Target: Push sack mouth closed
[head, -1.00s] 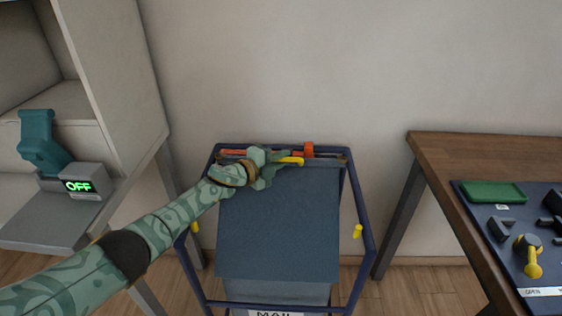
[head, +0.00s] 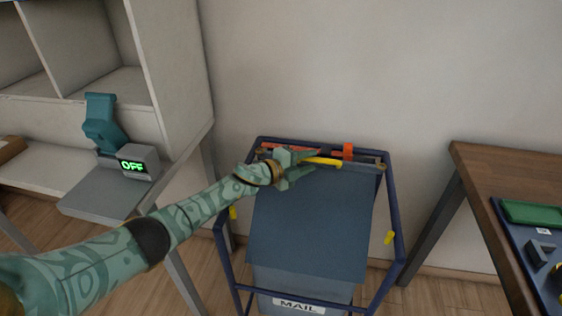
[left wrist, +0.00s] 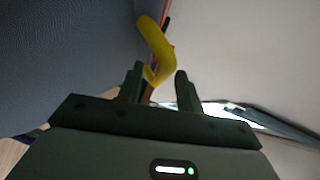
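The blue mail sack (head: 312,225) hangs in a dark blue metal frame (head: 392,210) against the wall, its label (head: 299,305) reading MAIL. Its top edge lies close to the back rail, where an orange bar with an orange block (head: 348,151) runs. I cannot tell whether the mouth is fully shut. My left gripper (head: 316,163) is at the top edge, by a yellow handle (head: 326,161). In the left wrist view its fingers (left wrist: 160,88) are apart, with the yellow handle's end (left wrist: 154,50) in front of and partly between them. My right gripper is out of view.
A wooden table (head: 510,170) at right carries a dark board with a green tray (head: 532,212). A plain wall is behind.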

